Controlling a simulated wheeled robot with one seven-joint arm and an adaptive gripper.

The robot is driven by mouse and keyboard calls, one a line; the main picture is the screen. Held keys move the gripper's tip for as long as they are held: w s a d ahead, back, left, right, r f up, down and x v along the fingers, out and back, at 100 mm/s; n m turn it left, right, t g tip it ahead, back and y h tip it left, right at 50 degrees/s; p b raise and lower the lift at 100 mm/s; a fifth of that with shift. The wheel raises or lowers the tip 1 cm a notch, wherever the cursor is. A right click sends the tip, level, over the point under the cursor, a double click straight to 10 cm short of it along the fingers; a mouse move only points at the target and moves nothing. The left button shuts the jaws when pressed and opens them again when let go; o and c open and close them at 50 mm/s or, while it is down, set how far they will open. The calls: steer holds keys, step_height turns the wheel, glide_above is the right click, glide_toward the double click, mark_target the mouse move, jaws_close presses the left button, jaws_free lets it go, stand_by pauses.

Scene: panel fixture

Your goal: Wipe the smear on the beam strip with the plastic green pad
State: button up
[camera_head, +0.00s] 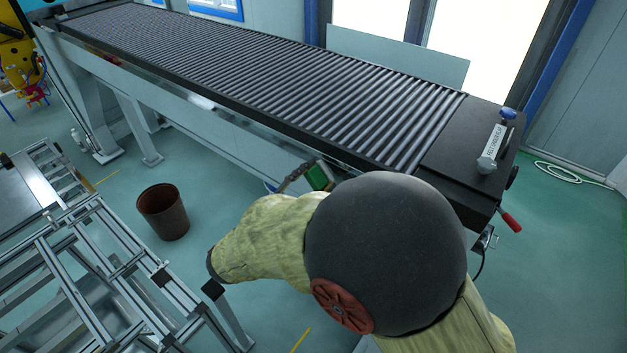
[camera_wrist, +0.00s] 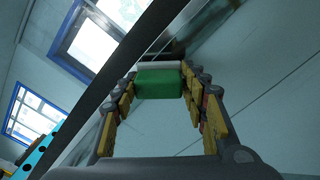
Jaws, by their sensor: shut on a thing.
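The green pad (camera_head: 319,176) is at the near side of the conveyor's pale side beam (camera_head: 245,137) in the head view. It also shows in the wrist view (camera_wrist: 158,84), with a pale layer along its far edge. My gripper (camera_head: 310,178) is shut on the pad; in the wrist view its yellow-padded fingers (camera_wrist: 160,92) stand on both sides of it. A dark patch (camera_wrist: 176,50) shows just beyond the pad in the wrist view; I cannot tell whether it is the smear. Whether the pad touches the beam is not clear. My arm hides part of the beam.
The roller conveyor (camera_head: 290,75) runs above the beam, with a dark edge rail. A labelled grey cylinder (camera_head: 492,150) and a red handle (camera_head: 511,222) are at its right end. A brown bin (camera_head: 163,212) stands on the floor, and metal frames (camera_head: 95,265) are at lower left.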

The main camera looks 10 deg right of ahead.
steer(key=shift+x, duration=0.8)
stand_by(0.4)
steer(key=s+d, duration=1)
steer(key=shift+s+d+p, duration=0.2)
steer(key=shift+d+p, duration=0.1)
steer(key=shift+w+a+b, duration=0.65)
steer(key=shift+w+a, duration=2.1)
steer(key=shift+c, duration=0.8)
steer(key=shift+w+a+b, duration=0.4)
steer(key=shift+w+a, duration=2.1)
steer(key=shift+a, duration=0.1)
steer(key=shift+v, duration=3.05)
steer(key=shift+s, duration=0.1)
